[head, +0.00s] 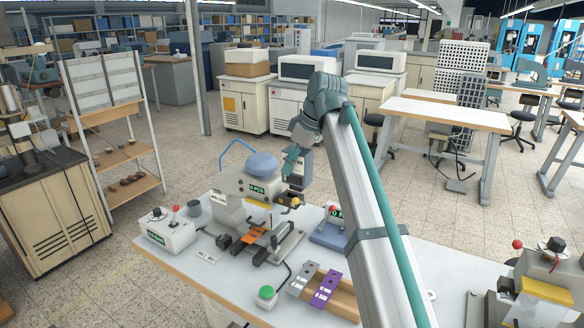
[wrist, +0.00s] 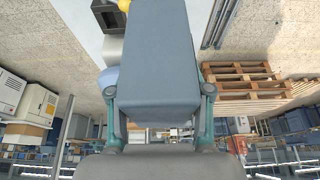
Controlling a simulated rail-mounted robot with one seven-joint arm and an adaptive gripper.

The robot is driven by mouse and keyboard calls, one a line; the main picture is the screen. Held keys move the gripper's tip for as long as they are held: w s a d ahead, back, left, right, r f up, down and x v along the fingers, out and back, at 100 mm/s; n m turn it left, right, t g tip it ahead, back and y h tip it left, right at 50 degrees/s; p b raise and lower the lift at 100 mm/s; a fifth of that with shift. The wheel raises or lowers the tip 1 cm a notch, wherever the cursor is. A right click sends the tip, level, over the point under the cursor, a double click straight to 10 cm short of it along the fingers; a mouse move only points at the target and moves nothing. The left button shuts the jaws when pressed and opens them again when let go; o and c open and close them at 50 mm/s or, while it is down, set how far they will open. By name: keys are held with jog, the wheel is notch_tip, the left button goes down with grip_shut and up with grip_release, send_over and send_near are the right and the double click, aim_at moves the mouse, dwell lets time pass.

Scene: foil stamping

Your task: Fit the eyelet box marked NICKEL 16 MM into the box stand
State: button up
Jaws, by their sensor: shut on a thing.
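My gripper (head: 292,160) is shut on a blue-grey box (head: 303,166) and holds it in the air beside the white machine, above the table. In the wrist view the box (wrist: 155,45) fills the middle, with a finger of my gripper (wrist: 158,92) on each side. No marking shows on the face towards the wrist camera, so I cannot read NICKEL 16 MM. A blue base (head: 328,236) with a green display and a red knob stands on the table, below and right of the box. I cannot tell for certain whether it is the box stand.
The white machine (head: 232,194) with a round blue top stands close left of the held box. A white control box (head: 168,236) is at the table's left. A wooden block with grey and purple plates (head: 327,288) and a green button (head: 266,294) are at the front.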

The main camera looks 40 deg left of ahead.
jog(key=shift+s+d+r, duration=0.25)
jog(key=shift+s+d, duration=0.1)
jog(key=shift+d, duration=0.05)
jog(key=shift+r, duration=0.15)
jog(key=shift+r+p, duration=0.95)
jog(key=shift+r, duration=0.45)
jog(key=shift+r+p, duration=0.95)
jog(key=shift+r, duration=0.55)
